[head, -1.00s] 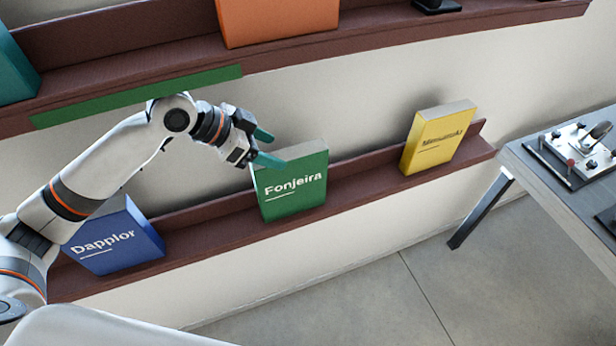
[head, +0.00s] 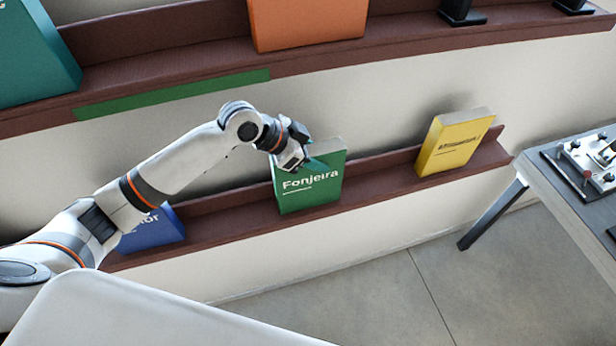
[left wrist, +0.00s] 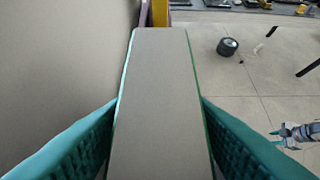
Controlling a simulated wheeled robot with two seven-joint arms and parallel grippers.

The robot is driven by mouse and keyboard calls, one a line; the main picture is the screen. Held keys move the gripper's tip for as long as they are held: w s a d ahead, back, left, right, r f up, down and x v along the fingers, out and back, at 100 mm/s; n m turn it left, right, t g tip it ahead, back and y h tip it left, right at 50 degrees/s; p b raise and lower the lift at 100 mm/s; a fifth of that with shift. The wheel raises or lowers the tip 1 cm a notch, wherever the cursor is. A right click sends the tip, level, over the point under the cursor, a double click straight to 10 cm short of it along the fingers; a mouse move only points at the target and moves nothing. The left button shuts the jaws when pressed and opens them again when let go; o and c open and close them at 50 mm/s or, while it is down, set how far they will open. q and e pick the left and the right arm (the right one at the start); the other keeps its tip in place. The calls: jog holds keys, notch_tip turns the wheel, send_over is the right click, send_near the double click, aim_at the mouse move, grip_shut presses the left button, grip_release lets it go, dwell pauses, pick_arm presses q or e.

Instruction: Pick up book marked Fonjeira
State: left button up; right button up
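The green book marked Fonjeira (head: 310,188) stands upright, leaning back slightly, on the lower brown shelf. It fills the middle of the left wrist view (left wrist: 158,110), where I look down on its pale page edge. My left gripper (head: 312,155) is at the book's top left corner. Its teal fingers (left wrist: 158,100) lie one on each side of the book, close against the covers. I cannot tell whether they press on it. My right gripper (left wrist: 283,138) shows small at the right edge of the left wrist view, its teal fingertips apart and empty.
A yellow book (head: 453,143) stands farther right on the lower shelf (head: 380,170). A blue book (head: 152,232) stands left, partly behind my arm. An orange book (head: 305,22) and a teal book (head: 35,60) are on the upper shelf. A grey table (head: 570,190) stands at right.

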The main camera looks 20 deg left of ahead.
pick_arm(q)
grip_shut()
jog(key=shift+w+r, duration=0.1)
jog(key=shift+r, duration=0.15)
